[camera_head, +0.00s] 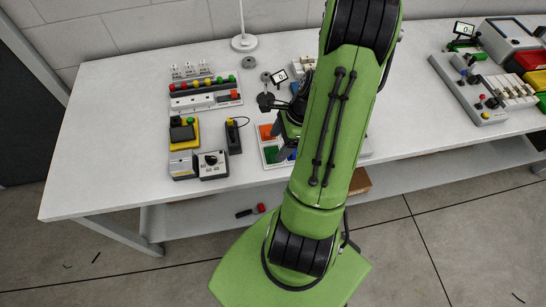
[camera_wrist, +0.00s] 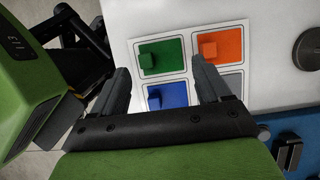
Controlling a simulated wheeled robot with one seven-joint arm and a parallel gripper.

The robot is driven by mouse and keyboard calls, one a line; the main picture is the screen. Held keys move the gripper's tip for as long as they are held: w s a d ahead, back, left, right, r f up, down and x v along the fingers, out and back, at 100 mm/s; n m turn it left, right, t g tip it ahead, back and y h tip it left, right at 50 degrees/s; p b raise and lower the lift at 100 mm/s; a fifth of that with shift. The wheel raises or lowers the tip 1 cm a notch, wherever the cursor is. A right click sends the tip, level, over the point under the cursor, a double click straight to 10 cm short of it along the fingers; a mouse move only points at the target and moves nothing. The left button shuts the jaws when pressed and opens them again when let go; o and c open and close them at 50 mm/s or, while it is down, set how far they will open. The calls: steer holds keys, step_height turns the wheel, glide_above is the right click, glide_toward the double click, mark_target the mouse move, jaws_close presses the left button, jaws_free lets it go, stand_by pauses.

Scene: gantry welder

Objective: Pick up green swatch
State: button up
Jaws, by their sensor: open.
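The green swatch (camera_wrist: 163,57) lies on a white card in the wrist view, at upper left, with a small raised green tab on it. It also shows in the head view (camera_head: 271,154), beside my arm. An orange swatch (camera_wrist: 226,48) lies to its right and a blue swatch (camera_wrist: 172,96) below it. A fourth, grey swatch is mostly hidden by a finger. My gripper (camera_wrist: 162,78) is open and empty over the swatch card, its two fingers spread to either side. The head view shows it partly hidden behind my green arm.
A yellow-based switch box (camera_head: 184,132), a dark handheld unit (camera_head: 233,138) and a dial box (camera_head: 212,164) stand left of the swatches. A strip of coloured buttons (camera_head: 203,87) is behind them. A grey control panel (camera_head: 478,92) is at the right. The table's left part is clear.

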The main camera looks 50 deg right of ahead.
mark_target(274, 149)
steer(key=x, duration=0.4)
steer(key=shift+b, duration=0.35)
steer(key=shift+r, duration=0.15)
